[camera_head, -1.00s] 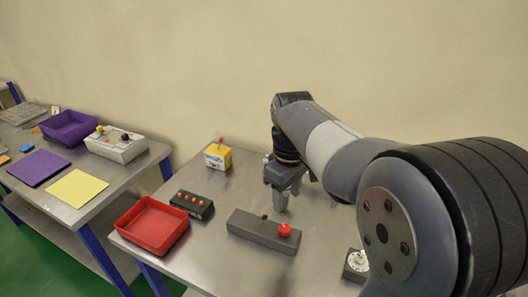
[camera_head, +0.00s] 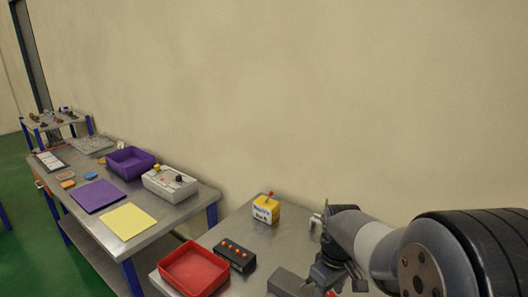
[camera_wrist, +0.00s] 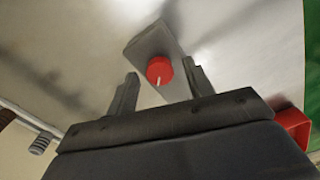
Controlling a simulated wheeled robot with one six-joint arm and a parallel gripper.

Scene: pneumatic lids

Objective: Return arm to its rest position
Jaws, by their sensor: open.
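My gripper (camera_head: 332,277) is at the bottom of the head view, above the near table, partly covered by my arm. In the wrist view my gripper (camera_wrist: 160,70) is open, its two fingers apart with nothing held between them. A red round knob (camera_wrist: 159,71) with a white mark, on a grey box (camera_wrist: 150,42), shows beyond and between the fingertips. How far it is from them I cannot tell. In the head view a dark grey box (camera_head: 285,281) lies just left of my gripper, cut off by the frame edge.
On the near table stand a red tray (camera_head: 193,272), a black box with orange buttons (camera_head: 235,254) and a yellow box with a red top (camera_head: 266,209). The left table holds a purple bin (camera_head: 130,162), a white control box (camera_head: 169,183) and flat mats. A wall runs behind.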

